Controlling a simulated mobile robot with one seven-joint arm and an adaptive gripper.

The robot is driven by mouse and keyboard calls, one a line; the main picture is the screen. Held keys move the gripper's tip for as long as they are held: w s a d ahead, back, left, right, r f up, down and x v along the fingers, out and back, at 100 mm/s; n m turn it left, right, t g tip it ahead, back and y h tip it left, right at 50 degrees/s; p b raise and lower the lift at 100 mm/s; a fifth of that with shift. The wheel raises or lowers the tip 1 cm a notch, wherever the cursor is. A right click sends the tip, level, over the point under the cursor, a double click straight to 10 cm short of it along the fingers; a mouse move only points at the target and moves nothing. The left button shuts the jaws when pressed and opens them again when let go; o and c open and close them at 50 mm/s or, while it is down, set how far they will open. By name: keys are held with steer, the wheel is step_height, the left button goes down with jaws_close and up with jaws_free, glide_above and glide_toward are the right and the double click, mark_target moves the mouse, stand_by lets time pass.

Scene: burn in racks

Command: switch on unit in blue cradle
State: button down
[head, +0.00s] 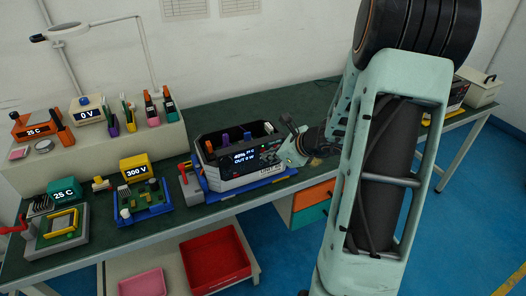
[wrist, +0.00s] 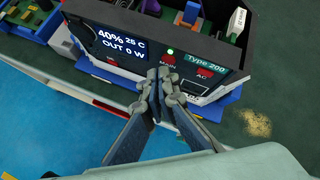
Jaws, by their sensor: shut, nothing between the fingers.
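The unit (head: 238,162) is a dark box with a white lower front, seated in the blue cradle (head: 255,184) on the bench. In the wrist view, the unit's front panel (wrist: 135,48) has a lit display reading 40%, 25 C and OUT 0 W. A green light (wrist: 170,51) glows above the red MAIN button, which my fingertips partly cover. The red AC button (wrist: 204,73) is to its right, under the Type 200 label. My gripper (wrist: 160,74) is shut and empty, its tips at the panel by MAIN; contact cannot be told. It also shows beside the unit (head: 297,152).
A red-handled clamp (head: 190,182) stands beside the blue cradle. A raised shelf (head: 95,150) holds tools.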

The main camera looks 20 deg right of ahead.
steer(key=shift+s, duration=0.2)
steer(key=shift+s+d+b, duration=0.1)
steer(key=shift+s+b, duration=0.75)
steer(key=shift+s, duration=2.1)
steer(key=s, duration=0.8)
steer(key=shift+d+b, duration=0.15)
steer(key=shift+b, duration=0.25)
